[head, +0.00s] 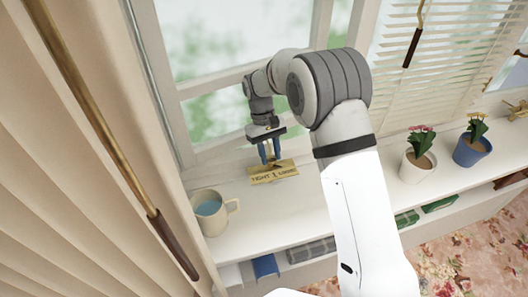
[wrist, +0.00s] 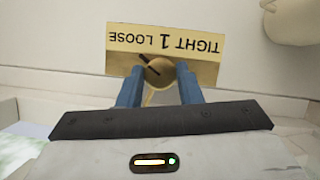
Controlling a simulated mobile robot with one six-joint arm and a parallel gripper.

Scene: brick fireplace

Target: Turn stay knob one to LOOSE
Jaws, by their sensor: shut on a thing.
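A brass label plate (head: 273,172) reading TIGHT 1 LOOSE lies on the white window sill. It is upside down in the wrist view (wrist: 205,70), with LOOSE on the left and TIGHT on the right. The round brass knob (wrist: 158,72) sits at the plate's near edge there. Its dark pointer line slants to the upper left, toward the LOOSE side. My gripper (head: 270,160) reaches down to the knob. Its two blue fingers (wrist: 159,82) are shut on the knob, one on each side. In the head view the fingers largely hide the knob.
A beige mug (head: 211,212) with blue contents stands left of the plate. A pink-flowered white pot (head: 415,168) and a blue pot (head: 470,150) stand right on the sill. A brass rod with a dark handle (head: 172,245) hangs at left before the curtain.

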